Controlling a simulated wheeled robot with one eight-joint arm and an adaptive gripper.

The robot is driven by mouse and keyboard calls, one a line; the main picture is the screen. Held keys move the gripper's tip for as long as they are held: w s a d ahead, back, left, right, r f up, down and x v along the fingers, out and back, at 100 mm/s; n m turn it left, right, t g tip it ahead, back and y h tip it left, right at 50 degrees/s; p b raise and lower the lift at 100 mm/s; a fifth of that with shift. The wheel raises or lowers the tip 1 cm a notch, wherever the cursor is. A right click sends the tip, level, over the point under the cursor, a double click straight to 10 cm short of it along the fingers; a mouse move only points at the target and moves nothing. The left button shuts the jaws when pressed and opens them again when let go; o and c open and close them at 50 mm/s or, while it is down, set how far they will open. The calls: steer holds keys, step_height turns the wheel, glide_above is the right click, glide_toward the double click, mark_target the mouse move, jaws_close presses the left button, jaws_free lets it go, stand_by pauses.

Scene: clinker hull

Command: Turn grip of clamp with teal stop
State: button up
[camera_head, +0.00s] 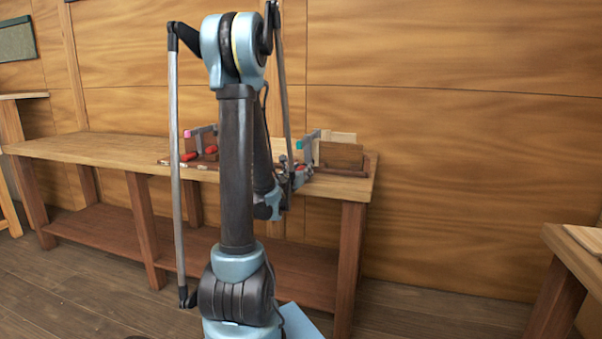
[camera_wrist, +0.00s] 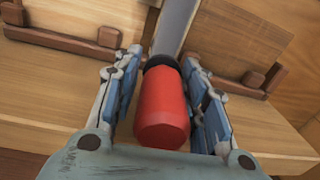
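The clamp with the teal stop (camera_head: 299,145) is at the right end of the bench, against upright boards. In the wrist view its red grip (camera_wrist: 162,108) points toward me, with a black collar (camera_wrist: 163,62) at its far end and a grey bar (camera_wrist: 175,28) behind. My gripper (camera_wrist: 162,85) has one blue-padded finger on each side of the red grip. Narrow gaps show beside it, so the fingers look open around it, not pressed on it. In the head view my gripper (camera_head: 291,178) is at the bench's front edge, and my arm hides part of the clamp.
Another clamp with a pink stop (camera_head: 187,134) and red grips stands further left on the bench (camera_head: 95,147). Wooden boards (camera_head: 341,155) stand in a dark holder beside the teal-stop clamp. A wood-plank wall rises close behind. A second table (camera_head: 575,250) is at the right.

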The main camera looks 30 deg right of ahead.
steer(key=c, duration=0.5)
steer(key=shift+m, duration=0.3)
steer(key=m, duration=0.4)
steer(key=shift+m+t, duration=0.3)
steer(key=shift+m, duration=1.7)
steer(key=shift+a, duration=0.1)
steer(key=o, duration=1.1)
steer(key=shift+s, duration=0.1)
